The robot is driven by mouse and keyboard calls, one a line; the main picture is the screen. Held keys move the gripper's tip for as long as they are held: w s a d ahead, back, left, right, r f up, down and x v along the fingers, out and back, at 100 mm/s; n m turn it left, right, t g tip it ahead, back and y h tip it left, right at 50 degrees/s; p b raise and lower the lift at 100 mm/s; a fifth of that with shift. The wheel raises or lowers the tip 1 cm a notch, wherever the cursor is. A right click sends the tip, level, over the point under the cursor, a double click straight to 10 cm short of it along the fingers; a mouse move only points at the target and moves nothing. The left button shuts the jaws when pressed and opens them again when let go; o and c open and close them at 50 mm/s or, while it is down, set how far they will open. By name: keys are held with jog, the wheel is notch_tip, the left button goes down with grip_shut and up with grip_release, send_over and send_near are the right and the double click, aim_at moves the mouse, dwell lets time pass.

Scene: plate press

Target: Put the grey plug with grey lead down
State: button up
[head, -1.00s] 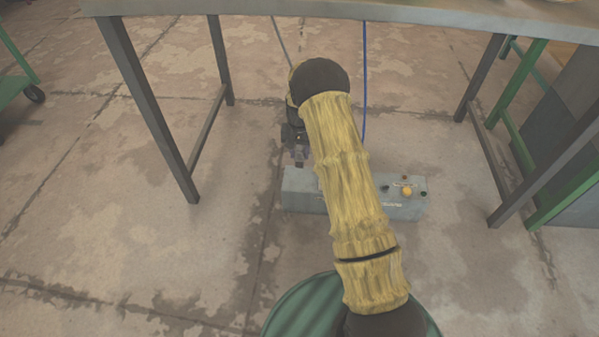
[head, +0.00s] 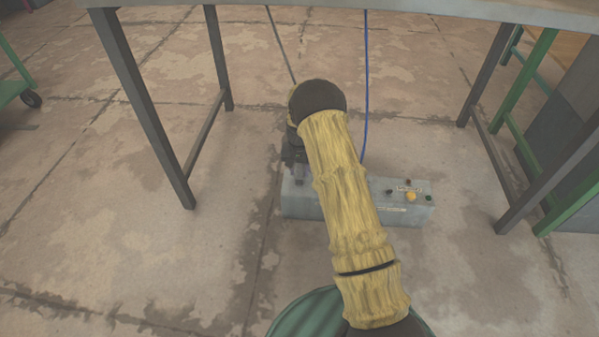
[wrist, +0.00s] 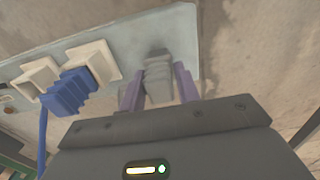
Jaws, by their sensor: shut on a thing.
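The grey plug (wrist: 158,78) is between the two purple fingers of my gripper (wrist: 159,92), which is shut on it. In the wrist view the plug is over the end of the grey box (wrist: 192,48); I cannot tell whether it touches the box or sits in a socket. In the head view my gripper (head: 299,181) is at the left end of the box (head: 305,205), and the plug cannot be made out. The grey lead (head: 281,45) hangs from above and runs down behind my arm.
A blue plug (wrist: 70,92) is at one of two beige sockets (wrist: 96,62) beside the grey plug. Its blue lead (head: 365,80) hangs behind the box. Buttons (head: 411,197) are on the box's right part. Table legs (head: 150,120) stand either side; floor in front is clear.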

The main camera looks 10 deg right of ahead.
jog(key=o, duration=1)
jog(key=shift+f, duration=0.1)
notch_tip(320, 180, up, 12)
jog(key=p, duration=0.8)
jog(key=shift+r, duration=0.2)
